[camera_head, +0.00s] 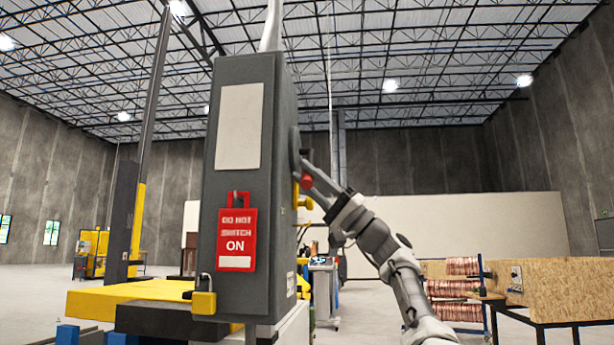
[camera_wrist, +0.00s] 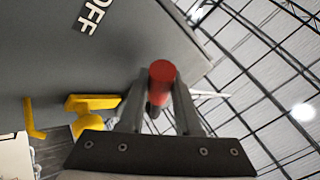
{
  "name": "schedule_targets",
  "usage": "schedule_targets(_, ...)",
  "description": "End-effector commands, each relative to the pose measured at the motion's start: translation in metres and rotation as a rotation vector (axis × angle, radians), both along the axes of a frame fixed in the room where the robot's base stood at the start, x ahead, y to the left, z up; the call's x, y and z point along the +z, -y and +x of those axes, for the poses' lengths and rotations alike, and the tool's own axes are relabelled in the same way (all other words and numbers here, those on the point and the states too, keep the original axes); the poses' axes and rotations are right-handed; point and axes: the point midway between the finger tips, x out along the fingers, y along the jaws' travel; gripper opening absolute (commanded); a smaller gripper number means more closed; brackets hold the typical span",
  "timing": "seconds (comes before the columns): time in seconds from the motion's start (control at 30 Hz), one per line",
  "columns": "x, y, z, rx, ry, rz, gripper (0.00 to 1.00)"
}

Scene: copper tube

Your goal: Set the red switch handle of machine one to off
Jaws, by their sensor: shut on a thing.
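The grey switch box of the machine (camera_head: 238,290) stands upright in the middle of the head view. The red switch handle (camera_head: 307,181) is on its right side. In the wrist view the red handle end (camera_wrist: 162,72) sits between the two fingers of my gripper (camera_wrist: 158,100), which is shut on it. My gripper (camera_head: 318,180) reaches the box from the right in the head view. An "OFF" label (camera_wrist: 91,14) shows on the grey side panel at the upper left of the wrist view. Which position the handle points to is hard to tell.
A red "DO NOT SWITCH ON" tag (camera_head: 236,240) and a yellow padlock (camera_head: 204,302) hang on the box. A yellow latch (camera_wrist: 93,103) is beside my gripper. Copper coils (camera_head: 455,290) and a wooden bench (camera_head: 560,285) stand at the right.

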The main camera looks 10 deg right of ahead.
Motion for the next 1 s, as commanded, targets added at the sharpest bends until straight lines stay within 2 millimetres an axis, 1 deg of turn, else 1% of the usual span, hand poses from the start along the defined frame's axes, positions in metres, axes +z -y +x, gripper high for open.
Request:
schedule_targets(0.23,-0.001,0.0,0.001,-0.001,0.0,-0.002,0.0)
schedule_targets(0.27,-0.001,0.0,0.001,-0.001,0.0,-0.002,0.34)
schedule_targets(0.3,-0.001,0.0,0.001,-0.001,0.0,-0.002,0.41)
schedule_targets(0.33,-0.001,0.0,0.001,-0.002,-0.001,-0.001,0.44)
schedule_targets(0.57,-0.001,0.0,0.001,-0.001,-0.001,-0.001,0.44)
schedule_targets(0.7,-0.004,0.003,0.0,-0.001,-0.002,0.0,0.44)
schedule_targets(0.87,-0.019,0.014,-0.004,-0.003,-0.001,-0.002,0.44)
schedule_targets(1.0,-0.038,0.032,-0.009,-0.004,-0.003,0.0,0.44)
